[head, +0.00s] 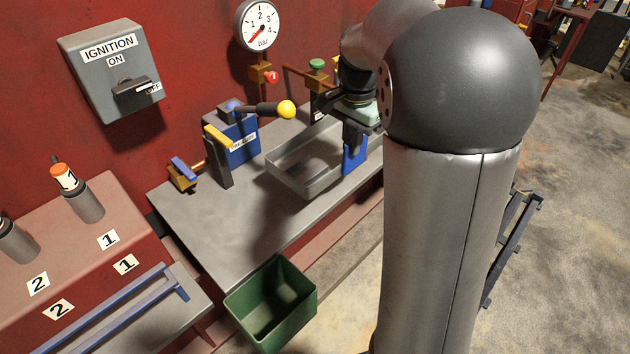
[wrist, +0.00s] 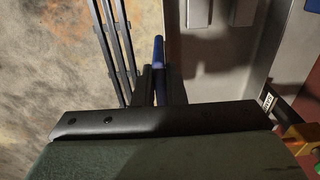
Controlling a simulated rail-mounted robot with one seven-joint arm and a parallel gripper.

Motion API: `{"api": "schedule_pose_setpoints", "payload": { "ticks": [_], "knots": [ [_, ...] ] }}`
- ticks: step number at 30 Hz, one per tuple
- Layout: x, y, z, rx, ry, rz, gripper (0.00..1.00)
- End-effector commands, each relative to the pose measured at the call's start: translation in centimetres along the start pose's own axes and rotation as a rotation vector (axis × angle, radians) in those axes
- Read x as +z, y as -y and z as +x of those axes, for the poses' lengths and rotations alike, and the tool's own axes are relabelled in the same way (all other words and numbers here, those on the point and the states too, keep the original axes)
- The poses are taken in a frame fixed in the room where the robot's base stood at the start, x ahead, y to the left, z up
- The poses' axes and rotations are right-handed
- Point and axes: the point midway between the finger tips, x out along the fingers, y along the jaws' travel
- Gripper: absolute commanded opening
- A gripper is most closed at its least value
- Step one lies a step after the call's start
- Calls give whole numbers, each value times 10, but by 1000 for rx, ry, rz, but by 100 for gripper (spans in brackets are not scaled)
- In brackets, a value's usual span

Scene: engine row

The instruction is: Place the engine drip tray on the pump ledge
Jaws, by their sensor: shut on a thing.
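The engine drip tray is a shallow grey metal pan (head: 292,181) with a blue upright handle (head: 353,155) on its right side. It is over the grey pump ledge (head: 225,225), roughly level. I cannot tell whether its bottom touches the ledge. My gripper (head: 354,135) is above the tray's right side, shut on the blue handle. In the wrist view my gripper's fingers (wrist: 158,85) close on the blue handle (wrist: 158,52), with grey metal to its right. My arm hides the ledge's right end.
A blue pump box (head: 238,145) with a yellow-knobbed lever (head: 285,109) stands just behind and left of the tray. A small valve (head: 183,173) is further left. A green bin (head: 272,305) hangs at the ledge's front. The ledge's front left is clear.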

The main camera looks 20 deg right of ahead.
Motion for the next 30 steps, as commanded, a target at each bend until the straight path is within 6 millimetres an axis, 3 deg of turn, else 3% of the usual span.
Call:
{"api": "schedule_pose_setpoints", "payload": {
  "ticks": [3,10,17,24,30],
  "knots": [
    [30,9,11,0,0,-6,0],
    [60,18,52,1,1,-2,0],
    [71,22,67,-1,0,-2,0],
    [75,22,100,1,0,0,0],
    [75,23,103,-2,-1,-1,0]
  ]
}}
